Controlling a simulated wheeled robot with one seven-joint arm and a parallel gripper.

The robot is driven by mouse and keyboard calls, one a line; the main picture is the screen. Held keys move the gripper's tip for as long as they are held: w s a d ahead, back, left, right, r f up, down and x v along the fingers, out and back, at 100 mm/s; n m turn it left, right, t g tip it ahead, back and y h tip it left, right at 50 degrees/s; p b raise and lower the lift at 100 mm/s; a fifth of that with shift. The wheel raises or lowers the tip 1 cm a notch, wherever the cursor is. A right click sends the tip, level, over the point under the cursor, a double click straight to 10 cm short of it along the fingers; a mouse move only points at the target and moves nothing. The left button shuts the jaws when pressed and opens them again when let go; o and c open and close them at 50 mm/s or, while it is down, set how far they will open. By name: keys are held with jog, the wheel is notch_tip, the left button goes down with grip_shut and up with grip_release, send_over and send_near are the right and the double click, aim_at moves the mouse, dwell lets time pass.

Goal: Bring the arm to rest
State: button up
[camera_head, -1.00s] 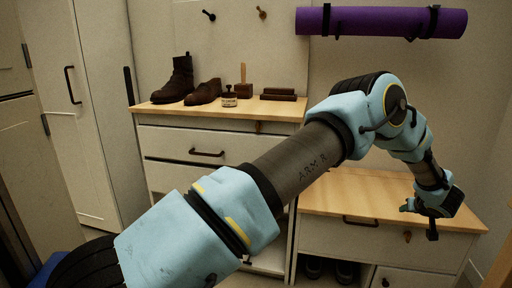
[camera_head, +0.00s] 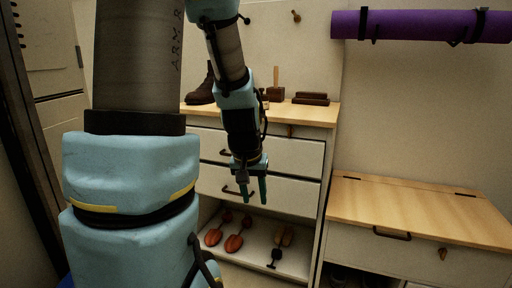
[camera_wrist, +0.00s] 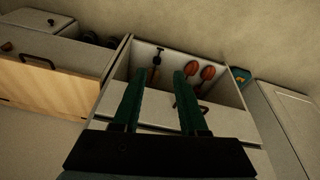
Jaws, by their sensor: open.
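My gripper (camera_head: 254,190) hangs pointing down in front of the drawer unit (camera_head: 331,150) in the head view. Its two green fingers are apart with nothing between them. In the wrist view my gripper (camera_wrist: 158,95) also shows open and empty, its fingers reaching toward the open lower compartment. My arm is folded, with the forearm hanging down from the top of the picture.
Red-orange shoe trees (camera_head: 235,242) and a dark brush-like tool (camera_head: 278,247) lie in the lower compartment. A boot (camera_head: 201,92) and wooden brushes (camera_head: 311,98) stand on top. A lidded wooden bench (camera_head: 420,210) is right, under a purple rolled mat (camera_head: 420,25).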

jog(key=s+a+r+n+g+y+p, duration=0.1)
jog(key=s+a+r+p, duration=0.1)
jog(key=s+a, duration=0.45)
notch_tip(320, 180, up, 26)
jog(key=p, duration=2.6)
jog(key=shift+d, duration=0.15)
